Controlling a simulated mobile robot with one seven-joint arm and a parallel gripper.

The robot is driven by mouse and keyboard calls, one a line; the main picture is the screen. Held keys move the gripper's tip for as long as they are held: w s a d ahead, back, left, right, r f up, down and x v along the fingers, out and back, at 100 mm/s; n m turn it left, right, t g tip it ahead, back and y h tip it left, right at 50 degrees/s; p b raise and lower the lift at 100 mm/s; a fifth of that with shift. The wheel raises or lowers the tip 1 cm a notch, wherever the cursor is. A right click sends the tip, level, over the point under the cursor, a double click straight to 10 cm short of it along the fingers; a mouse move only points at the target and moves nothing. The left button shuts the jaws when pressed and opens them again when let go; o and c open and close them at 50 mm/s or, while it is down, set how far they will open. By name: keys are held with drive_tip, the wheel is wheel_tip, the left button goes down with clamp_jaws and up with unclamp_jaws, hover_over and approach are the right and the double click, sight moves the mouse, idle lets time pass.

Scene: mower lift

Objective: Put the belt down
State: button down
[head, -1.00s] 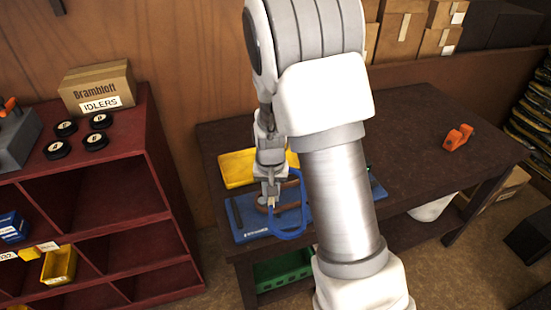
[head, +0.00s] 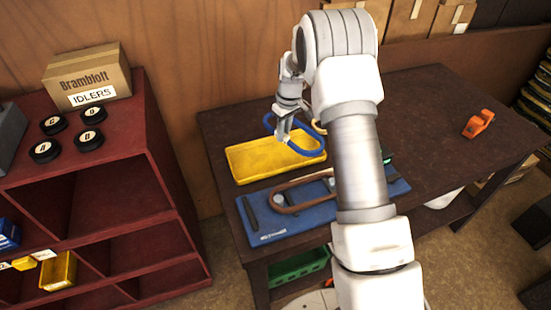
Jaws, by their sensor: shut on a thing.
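My gripper (head: 281,137) is shut on a blue belt (head: 308,150), a closed loop. It holds the belt above the right part of a yellow tray (head: 240,174) on the dark table.
An orange tape dispenser (head: 478,123) stands on the right of the table (head: 425,135), with clear top around it. A red shelf (head: 120,165) at left bears a cardboard box (head: 88,76) and several black idlers (head: 90,139). A green bin (head: 298,268) sits below.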

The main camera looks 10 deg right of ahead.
drive_tip(key=w+d+f+n+b, duration=0.1)
drive_tip(key=w+d+n+b, duration=0.1)
drive_tip(key=n+b, duration=0.1)
drive_tip(key=w+d+f+n+g+b, duration=0.1)
drive_tip(key=w+d+f+n+b, duration=0.1)
drive_tip(key=n, duration=0.4)
drive_tip(key=w+d+f+n+b, duration=0.1)
drive_tip(key=w+d+n+b, duration=0.2)
drive_tip(key=n+b, duration=0.2)
drive_tip(key=shift+w+d+f+y+b, duration=0.1)
drive_tip(key=shift+w+f+y+b, duration=0.15)
drive_tip(key=shift+b, duration=0.3)
hover_over(279, 165)
drive_tip(key=f, duration=0.4)
drive_tip(key=shift+w+d+f, duration=0.1)
drive_tip(key=shift+d+f, duration=0.2)
drive_tip(key=shift+f, duration=0.05)
drive_tip(key=shift+f+b, duration=0.35)
drive_tip(key=shift+f, duration=1.7)
